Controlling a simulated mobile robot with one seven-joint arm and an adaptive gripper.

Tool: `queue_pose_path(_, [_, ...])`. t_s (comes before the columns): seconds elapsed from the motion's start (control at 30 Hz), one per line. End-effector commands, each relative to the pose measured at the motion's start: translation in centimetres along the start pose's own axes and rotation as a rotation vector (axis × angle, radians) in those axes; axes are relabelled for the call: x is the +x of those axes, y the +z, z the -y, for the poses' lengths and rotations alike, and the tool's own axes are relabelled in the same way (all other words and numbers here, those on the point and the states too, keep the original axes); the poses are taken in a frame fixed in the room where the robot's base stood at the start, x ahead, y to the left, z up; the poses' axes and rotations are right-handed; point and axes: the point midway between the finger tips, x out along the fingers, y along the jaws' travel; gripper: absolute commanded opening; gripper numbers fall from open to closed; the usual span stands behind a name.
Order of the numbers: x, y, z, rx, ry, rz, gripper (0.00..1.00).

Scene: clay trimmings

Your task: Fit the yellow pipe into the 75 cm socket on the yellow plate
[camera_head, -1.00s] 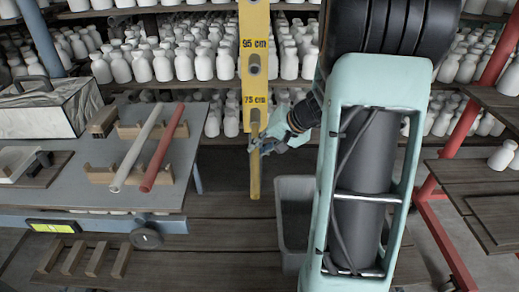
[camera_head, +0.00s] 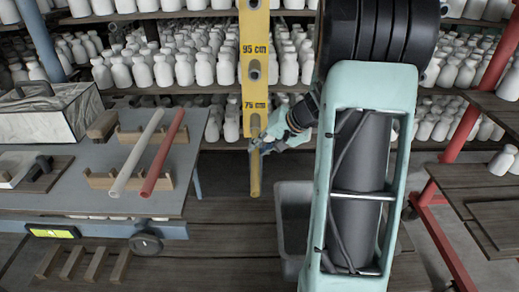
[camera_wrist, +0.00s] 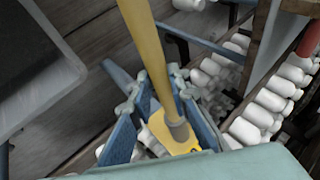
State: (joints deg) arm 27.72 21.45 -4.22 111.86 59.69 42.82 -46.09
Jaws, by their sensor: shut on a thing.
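The yellow plate (camera_head: 254,22) hangs upright at the centre of the head view, with sockets marked 95 cm and 75 cm. My gripper (camera_head: 258,146) is shut on the yellow pipe (camera_head: 255,178) near its plate-side end, just below the 75 cm label. The pipe's free end points down and toward the head camera. In the wrist view the pipe (camera_wrist: 151,50) runs between my gripper's fingers (camera_wrist: 158,97) to the grey socket (camera_wrist: 180,131) on the plate (camera_wrist: 167,140). The pipe's end lines up with the socket and seems to meet it; I cannot tell how deep it sits.
A grey bin (camera_head: 292,225) stands below, right of the pipe. A grey bench (camera_head: 75,190) at left bears a white pipe (camera_head: 137,153) and a red pipe (camera_head: 165,153) on wooden rests. Shelves of white bottles (camera_head: 165,70) fill the back. A red-framed rack (camera_head: 438,220) stands right.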

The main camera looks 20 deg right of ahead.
Motion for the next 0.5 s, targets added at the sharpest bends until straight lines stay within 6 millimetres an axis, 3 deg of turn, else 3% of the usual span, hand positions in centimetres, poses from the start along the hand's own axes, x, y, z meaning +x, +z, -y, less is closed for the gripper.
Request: queue_pose_path(0.5, [0.5,-1.2,0.1,0.000,-0.001,0.000,0.00])
